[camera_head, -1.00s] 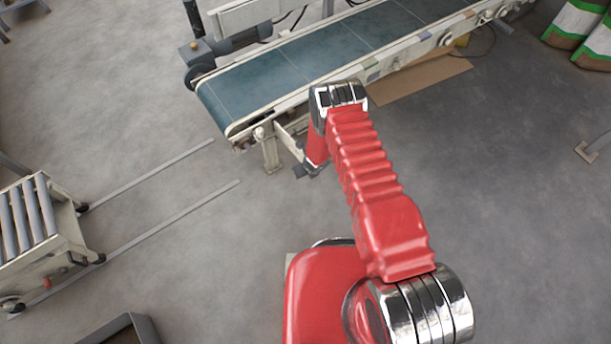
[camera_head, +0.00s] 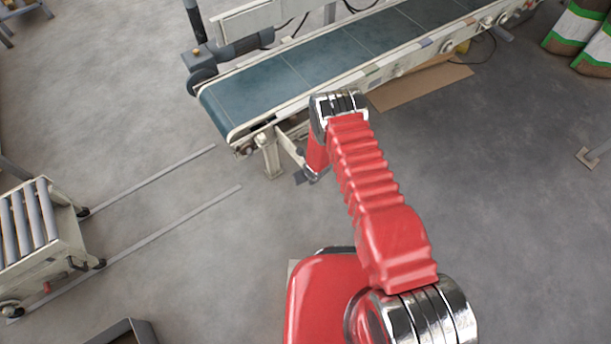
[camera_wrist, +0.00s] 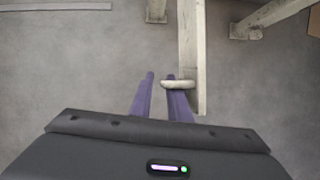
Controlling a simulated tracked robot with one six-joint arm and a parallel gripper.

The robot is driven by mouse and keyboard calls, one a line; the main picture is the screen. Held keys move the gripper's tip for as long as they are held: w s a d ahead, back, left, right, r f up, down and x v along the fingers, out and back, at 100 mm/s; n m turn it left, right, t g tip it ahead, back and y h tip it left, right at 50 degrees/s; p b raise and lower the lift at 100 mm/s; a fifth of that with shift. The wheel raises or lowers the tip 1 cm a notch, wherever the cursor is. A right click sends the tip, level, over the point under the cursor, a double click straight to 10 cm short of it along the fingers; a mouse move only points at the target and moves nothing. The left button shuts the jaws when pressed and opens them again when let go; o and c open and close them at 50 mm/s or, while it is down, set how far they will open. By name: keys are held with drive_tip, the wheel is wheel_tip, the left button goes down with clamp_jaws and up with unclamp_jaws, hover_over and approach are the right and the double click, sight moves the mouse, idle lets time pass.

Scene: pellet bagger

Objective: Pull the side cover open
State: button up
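The side cover (camera_wrist: 191,50) shows in the wrist view as a narrow pale panel, seen nearly edge-on. A pale loop handle (camera_wrist: 180,85) sticks out from its left face. My gripper (camera_wrist: 161,76) has two purple fingers with a visible gap between them. The right finger passes under the handle, and the handle's outer end lies between the fingers. The left finger appears clear of the handle. In the head view, the cover (camera_head: 289,146) angles out below the conveyor's near end, partly hidden by my arm. My gripper is hidden there.
The conveyor (camera_head: 302,62) stands behind the cover on pale legs (camera_head: 268,156). A roller cart (camera_head: 38,235) is at the left beside two floor rails (camera_head: 150,180). Cardboard (camera_head: 420,85) lies under the conveyor. Grey floor at the right is mostly clear.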

drive_tip(key=v, duration=1.3)
drive_tip(key=shift+s+r, duration=0.15)
drive_tip(key=shift+r, duration=0.1)
idle(0.4)
